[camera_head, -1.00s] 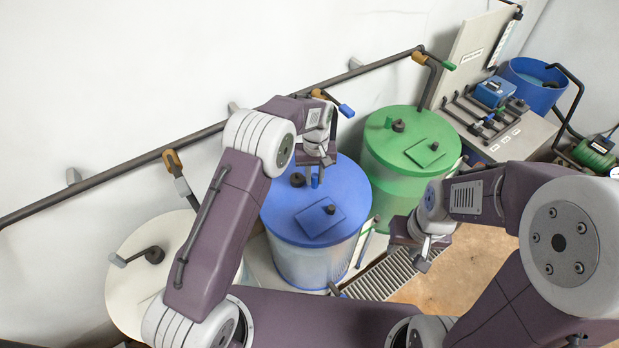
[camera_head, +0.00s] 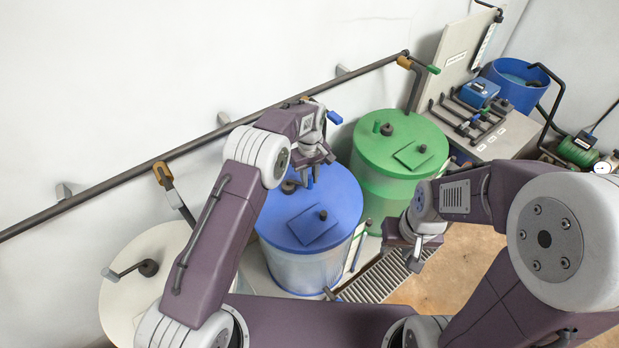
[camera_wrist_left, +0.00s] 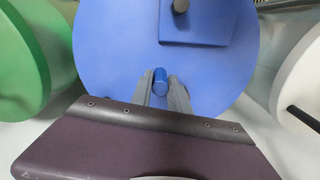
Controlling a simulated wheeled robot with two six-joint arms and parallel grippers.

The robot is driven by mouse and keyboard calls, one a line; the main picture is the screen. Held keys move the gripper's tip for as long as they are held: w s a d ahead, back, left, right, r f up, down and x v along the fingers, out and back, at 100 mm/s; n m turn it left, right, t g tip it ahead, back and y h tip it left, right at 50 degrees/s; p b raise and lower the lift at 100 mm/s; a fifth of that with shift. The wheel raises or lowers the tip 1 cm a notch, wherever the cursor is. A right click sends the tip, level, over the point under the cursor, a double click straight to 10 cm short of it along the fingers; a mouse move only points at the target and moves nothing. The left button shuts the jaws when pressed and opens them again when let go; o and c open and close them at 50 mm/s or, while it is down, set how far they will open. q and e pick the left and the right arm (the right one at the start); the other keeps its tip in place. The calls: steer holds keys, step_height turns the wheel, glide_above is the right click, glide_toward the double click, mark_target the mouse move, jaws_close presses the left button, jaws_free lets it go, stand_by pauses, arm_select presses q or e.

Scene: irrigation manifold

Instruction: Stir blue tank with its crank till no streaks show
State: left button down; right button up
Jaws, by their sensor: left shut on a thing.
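The blue tank (camera_head: 290,268) stands in the middle of the head view, with a blue lid (camera_head: 340,222). Its wall is translucent, and pale patches show on it; I cannot tell whether they are streaks. The dark crank hub (camera_head: 289,187) is on the lid's far left part. My left gripper (camera_head: 309,183) is over the lid's far side, shut on the blue crank handle, which stands upright between the fingers in the left wrist view (camera_wrist_left: 160,80). The crank arm is mostly hidden. My right gripper (camera_head: 414,262) hangs empty right of the tank; its jaw gap is unclear.
A green tank (camera_head: 385,190) stands close at the right, a white tank (camera_head: 125,290) at the left. A pipe (camera_head: 230,128) with valves runs along the wall behind. A bench (camera_head: 505,140) with a manifold and a blue barrel (camera_head: 517,90) are at the back right.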

arm_select(q)
steer(key=c, duration=1.3)
jaws_free()
steer(key=shift+o, duration=0.2)
steer(key=shift+r, duration=0.15)
step_height(320, 180, up, 8)
steer(key=shift+b, duration=1.25)
steer(key=shift+r, duration=0.45)
